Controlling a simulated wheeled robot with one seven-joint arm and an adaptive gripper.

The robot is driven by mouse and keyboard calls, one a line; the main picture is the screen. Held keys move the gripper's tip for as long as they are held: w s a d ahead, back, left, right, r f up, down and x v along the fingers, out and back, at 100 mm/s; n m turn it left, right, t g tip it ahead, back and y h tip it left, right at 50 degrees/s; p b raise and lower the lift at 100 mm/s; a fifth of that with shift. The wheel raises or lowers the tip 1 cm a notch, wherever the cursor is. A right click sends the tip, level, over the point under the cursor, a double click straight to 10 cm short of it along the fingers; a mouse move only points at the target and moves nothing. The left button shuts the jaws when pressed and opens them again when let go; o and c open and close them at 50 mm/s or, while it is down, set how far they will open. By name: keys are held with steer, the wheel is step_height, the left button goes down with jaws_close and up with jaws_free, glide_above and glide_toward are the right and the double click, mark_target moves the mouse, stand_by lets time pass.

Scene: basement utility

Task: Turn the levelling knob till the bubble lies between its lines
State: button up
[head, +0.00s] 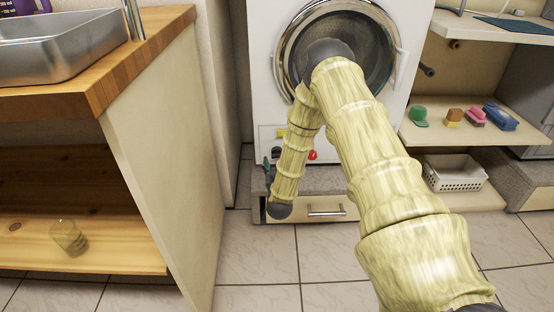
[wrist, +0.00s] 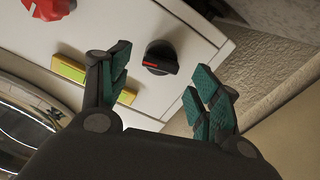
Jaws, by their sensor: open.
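The black knob (wrist: 161,58) with a red mark is on the white front panel of the washing machine (head: 260,55). In the wrist view it lies just beyond the gap between my fingertips, with no visible contact. A yellow-green strip, likely the level (wrist: 68,68), is beside it, partly hidden behind my left finger; it also shows in the head view (head: 296,133). I cannot make out a bubble or lines.
A red knob (wrist: 50,8) is on the same panel. A wooden counter with a sink (head: 60,45) stands at left, a glass jar (head: 68,238) on its lower shelf. Shelves at right hold small items and a white basket (head: 454,173). Tiled floor between is clear.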

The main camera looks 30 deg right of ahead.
mark_target(277, 154)
steer(key=shift+b+x, duration=0.65)
steer(key=shift+x, duration=1.65)
steer(key=shift+c, duration=0.5)
steer(key=c, duration=0.9)
